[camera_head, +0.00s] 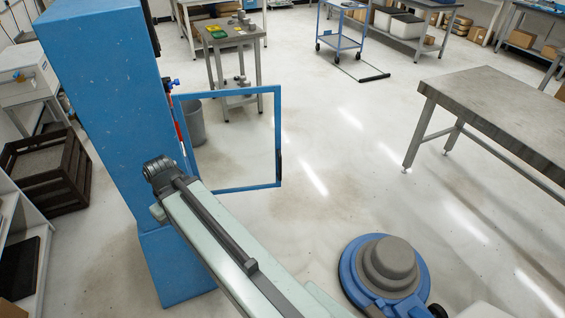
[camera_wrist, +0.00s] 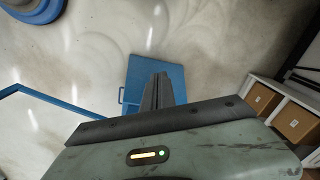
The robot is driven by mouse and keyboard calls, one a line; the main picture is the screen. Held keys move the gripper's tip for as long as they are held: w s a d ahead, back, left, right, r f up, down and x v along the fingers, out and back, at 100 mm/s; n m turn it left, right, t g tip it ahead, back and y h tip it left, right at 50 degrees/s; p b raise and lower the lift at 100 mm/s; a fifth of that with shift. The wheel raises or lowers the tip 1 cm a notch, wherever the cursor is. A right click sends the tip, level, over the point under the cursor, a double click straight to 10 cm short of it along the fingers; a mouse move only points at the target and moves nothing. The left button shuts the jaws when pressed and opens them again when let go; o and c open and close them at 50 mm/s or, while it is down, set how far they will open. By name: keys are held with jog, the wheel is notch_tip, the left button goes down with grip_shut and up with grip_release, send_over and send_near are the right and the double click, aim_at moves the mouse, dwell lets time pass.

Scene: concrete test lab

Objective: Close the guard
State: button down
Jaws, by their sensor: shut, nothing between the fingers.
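The guard (camera_head: 279,130) is a blue rectangular frame with a see-through middle. In the head view it stands swung out to the right from the tall blue machine (camera_head: 105,90), so it is open. In the wrist view a blue frame bar (camera_wrist: 45,99), likely the guard's, lies left of my gripper (camera_wrist: 160,77). The dark fingers are shut and empty, apart from that bar, with a blue panel (camera_wrist: 138,75) beyond them. In the head view my arm crosses in front of the machine's lower part; my fingers cannot be made out there.
A blue and grey floor machine (camera_head: 388,265) stands at the lower right. A metal table (camera_head: 490,95) is at the right, a dark crate (camera_head: 45,170) at the left. A grey bin (camera_head: 193,122) shows behind the guard. The floor right of the guard is clear.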

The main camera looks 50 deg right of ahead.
jog(key=s+d+r+n+t+y+p, duration=0.1)
jog(key=s+d+r+n+t, duration=0.15)
jog(key=d, duration=0.95)
jog(key=s+d+r+n+t+y+p, duration=0.1)
jog(key=s+d+r+n+p, duration=0.15)
jog(key=d, duration=1.05)
jog(key=s+d+r+n+t+p, duration=0.1)
jog(key=s+d+r+n+t, duration=0.15)
jog(key=s+d, duration=0.45)
jog(key=s+d+r+n+t, duration=0.1)
jog(key=s+d+r+n, duration=0.2)
jog(key=d, duration=0.7)
jog(key=w+f+b, duration=0.8)
jog(key=w, duration=0.1)
jog(key=shift+d+f+h, duration=0.4)
jog(key=shift+w+a, duration=0.1)
